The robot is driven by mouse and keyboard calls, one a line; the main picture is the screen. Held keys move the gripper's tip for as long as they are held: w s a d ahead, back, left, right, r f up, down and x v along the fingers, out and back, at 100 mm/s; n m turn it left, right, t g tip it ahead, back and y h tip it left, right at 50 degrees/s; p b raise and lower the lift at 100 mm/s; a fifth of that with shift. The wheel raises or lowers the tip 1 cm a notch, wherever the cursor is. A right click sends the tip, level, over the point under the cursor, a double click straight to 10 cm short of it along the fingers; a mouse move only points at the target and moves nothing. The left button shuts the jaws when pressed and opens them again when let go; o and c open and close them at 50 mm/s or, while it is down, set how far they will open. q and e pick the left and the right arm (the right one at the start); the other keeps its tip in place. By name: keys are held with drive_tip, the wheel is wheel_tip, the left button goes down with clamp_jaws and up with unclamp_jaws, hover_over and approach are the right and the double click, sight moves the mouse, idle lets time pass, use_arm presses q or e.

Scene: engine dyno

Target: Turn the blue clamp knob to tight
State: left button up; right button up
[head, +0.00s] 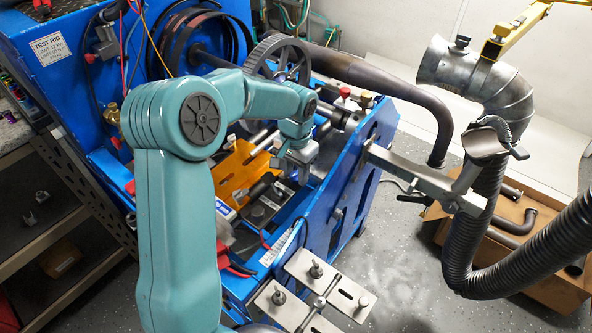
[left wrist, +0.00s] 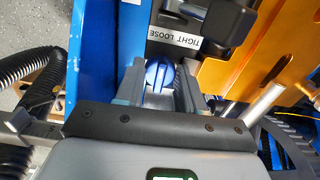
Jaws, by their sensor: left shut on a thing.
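The blue clamp knob (left wrist: 159,73) is round, with a dark slot or ridge across it. In the left wrist view it sits between the two fingers of my left gripper (left wrist: 159,84), which is shut on it. A white label (left wrist: 193,36) reading TIGHT and LOOSE lies just beyond the knob. In the head view my left gripper (head: 296,165) reaches down into the blue test rig (head: 340,185), near its right side plate. My right gripper is not in view.
An orange bracket (head: 236,166) stands left of the gripper, and a toothed wheel (head: 281,58) is behind it. A steel arm (head: 425,180) sticks out right, by a ribbed black hose (head: 480,240). A bolted plate (head: 318,290) lies in front.

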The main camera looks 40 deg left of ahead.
sight(295, 173)
use_arm(q)
drive_tip(key=m, duration=0.6)
drive_tip(key=shift+w+a+r+p, duration=0.1)
drive_tip(key=shift+r+p, duration=0.1)
drive_tip(key=shift+p, duration=0.15)
drive_tip(key=m, duration=0.6)
drive_tip(key=shift+p, duration=0.4)
drive_tip(key=o, duration=1)
drive_tip(key=shift+f, duration=0.1)
wheel_tip(295, 173, up, 16)
drive_tip(key=shift+r, duration=0.2)
drive_tip(key=shift+f, duration=0.1)
